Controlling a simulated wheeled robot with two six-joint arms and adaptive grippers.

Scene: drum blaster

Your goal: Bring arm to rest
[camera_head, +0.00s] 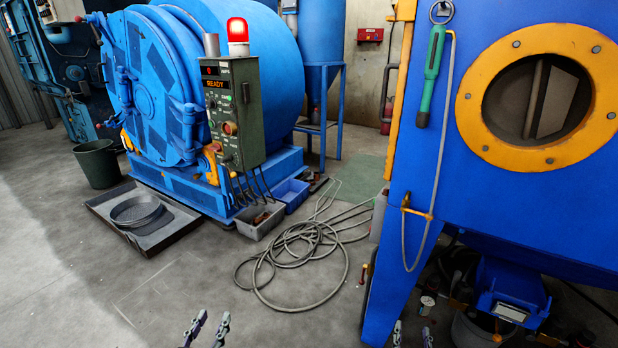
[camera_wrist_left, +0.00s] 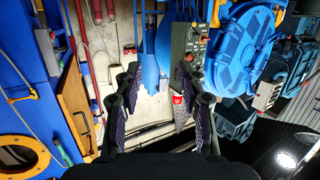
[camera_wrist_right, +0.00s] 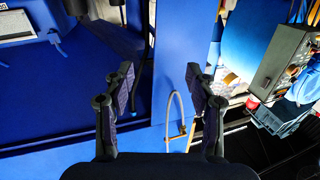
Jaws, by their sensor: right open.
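My left gripper (camera_head: 207,328) shows only its fingertips at the bottom edge of the head view, left of centre. In the left wrist view its two fingers (camera_wrist_left: 158,98) stand apart with nothing between them that they touch. My right gripper (camera_head: 412,335) barely shows at the bottom edge of the head view, in front of the blue blast cabinet (camera_head: 400,270). In the right wrist view its fingers (camera_wrist_right: 163,90) are wide apart and empty. Most of both arms is out of the head view. The blue drum blaster (camera_head: 150,90) has its round door shut.
A control box (camera_head: 228,130) reads READY under a lit red beacon (camera_head: 238,38). A grey tray (camera_head: 165,235), a dark bucket (camera_head: 97,163), small bins (camera_head: 260,222) and a coiled hose (camera_head: 300,250) lie on the floor. Open floor is at lower left.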

